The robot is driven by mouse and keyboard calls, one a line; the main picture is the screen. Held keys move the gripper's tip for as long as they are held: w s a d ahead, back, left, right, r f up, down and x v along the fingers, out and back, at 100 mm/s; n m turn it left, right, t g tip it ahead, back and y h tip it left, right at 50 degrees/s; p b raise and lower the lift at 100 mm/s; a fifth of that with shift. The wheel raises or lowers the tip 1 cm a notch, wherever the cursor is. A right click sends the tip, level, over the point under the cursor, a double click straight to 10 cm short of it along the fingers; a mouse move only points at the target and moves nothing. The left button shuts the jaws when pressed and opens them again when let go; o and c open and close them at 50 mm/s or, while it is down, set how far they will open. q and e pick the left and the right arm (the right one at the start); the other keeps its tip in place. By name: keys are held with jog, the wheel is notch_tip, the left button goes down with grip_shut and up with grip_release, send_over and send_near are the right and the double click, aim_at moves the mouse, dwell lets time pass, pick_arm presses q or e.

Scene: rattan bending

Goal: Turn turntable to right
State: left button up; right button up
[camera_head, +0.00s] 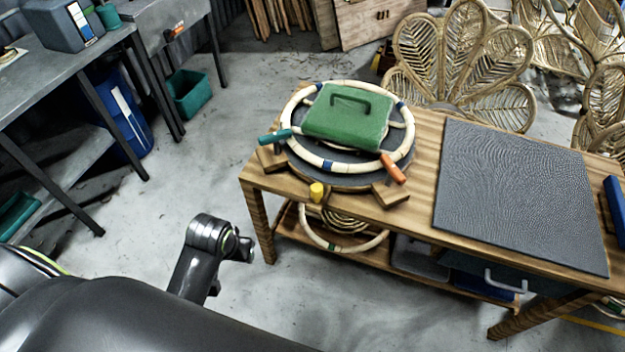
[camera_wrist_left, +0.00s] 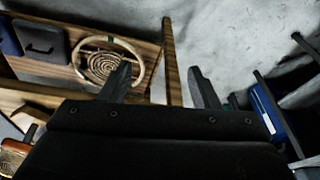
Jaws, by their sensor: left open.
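The round dark turntable (camera_head: 355,181) sits on the left end of the wooden table (camera_head: 425,150). On it lies a pale rattan ring (camera_head: 302,156) with a green block (camera_head: 346,118) with a handle across it. A teal grip (camera_head: 274,137) sticks out at the left, an orange grip (camera_head: 392,169) at the right front, and a yellow knob (camera_head: 317,191) at the front. My left gripper (camera_wrist_left: 160,85) is open and empty in the left wrist view, apart from the turntable; in the head view its fingers cannot be made out. My right gripper is not in view.
A dark textured mat (camera_head: 520,195) covers the table's right part. The lower shelf holds a rattan coil, also in the wrist view (camera_wrist_left: 104,67). Grey workbenches and a blue bin (camera_head: 120,115) stand left. Floor between them is clear. Rattan chairs stand behind.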

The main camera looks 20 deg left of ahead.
pick_arm(q)
jog(key=w+d+r+n+g+h, duration=0.1)
jog(key=w+d+r, duration=0.15)
jog(key=w, duration=0.55)
jog(key=w+d+r+n, duration=0.1)
jog(key=w+d+r, duration=0.15)
jog(key=w, duration=0.45)
notch_tip(320, 180, up, 8)
jog(key=r+n+g, duration=0.1)
jog(key=g, duration=0.1)
send_over(317, 187)
notch_tip(317, 187, down, 18)
jog(key=b, duration=0.2)
jog(key=shift+r+b, duration=0.1)
jog(key=shift+b, duration=0.2)
jog(key=shift+c, duration=0.5)
grip_shut()
